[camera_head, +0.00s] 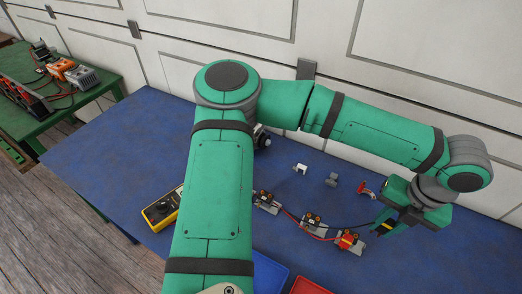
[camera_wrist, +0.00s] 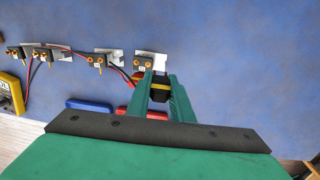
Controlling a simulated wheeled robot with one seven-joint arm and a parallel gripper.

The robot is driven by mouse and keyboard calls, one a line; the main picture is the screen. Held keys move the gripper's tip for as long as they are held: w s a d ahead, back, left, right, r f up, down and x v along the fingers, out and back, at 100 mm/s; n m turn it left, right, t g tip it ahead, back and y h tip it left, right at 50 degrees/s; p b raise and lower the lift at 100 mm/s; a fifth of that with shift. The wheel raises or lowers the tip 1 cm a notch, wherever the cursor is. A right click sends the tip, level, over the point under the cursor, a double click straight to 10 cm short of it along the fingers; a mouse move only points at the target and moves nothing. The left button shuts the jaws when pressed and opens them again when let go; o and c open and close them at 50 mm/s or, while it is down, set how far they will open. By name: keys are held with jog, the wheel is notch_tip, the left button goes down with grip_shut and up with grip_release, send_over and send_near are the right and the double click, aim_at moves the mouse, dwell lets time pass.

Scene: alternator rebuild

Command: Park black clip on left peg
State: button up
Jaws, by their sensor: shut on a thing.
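My gripper (camera_head: 384,229) is at the right of the blue table, pointing down. It is shut on the black clip (camera_wrist: 160,88), which has a yellow part between the green fingers. The black clip also shows in the head view (camera_head: 385,226), with a dark cable running left from it. Small metal stands with dark blocks and brassy pegs stand in a row: a left one (camera_head: 266,202), a middle one (camera_head: 312,223) and a right one (camera_head: 348,241). In the wrist view the nearest stand (camera_wrist: 146,62) is just beyond the fingertips. I cannot tell which peg is the left peg.
A yellow multimeter (camera_head: 161,211) lies left of my arm. A blue tray (camera_head: 270,274) and a red tray (camera_head: 308,287) sit at the front. A white block (camera_head: 300,168), a grey block (camera_head: 332,180) and a red part (camera_head: 367,189) lie behind the stands. Cables link the stands.

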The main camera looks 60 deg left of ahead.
jog(key=s+a+m, duration=0.2)
jog(key=s+a, duration=0.8)
jog(key=a, duration=0.7)
jog(key=s+a+m+h, duration=0.1)
jog(key=s+a, duration=1)
jog(key=a, duration=0.6)
jog(key=s+a+m, duration=0.2)
jog(key=s+a, duration=0.8)
jog(key=a, duration=0.7)
jog(key=f, duration=0.4)
jog(key=shift+s+a+f, duration=0.2)
jog(key=shift+a, duration=0.1)
jog(key=shift+w+f, duration=0.1)
jog(key=shift+f, duration=0.45)
jog(key=shift+s, duration=0.2)
jog(key=shift+w+t, duration=0.2)
jog(key=shift+t, duration=0.1)
jog(key=shift+s, duration=0.1)
jog(key=shift+f, duration=0.15)
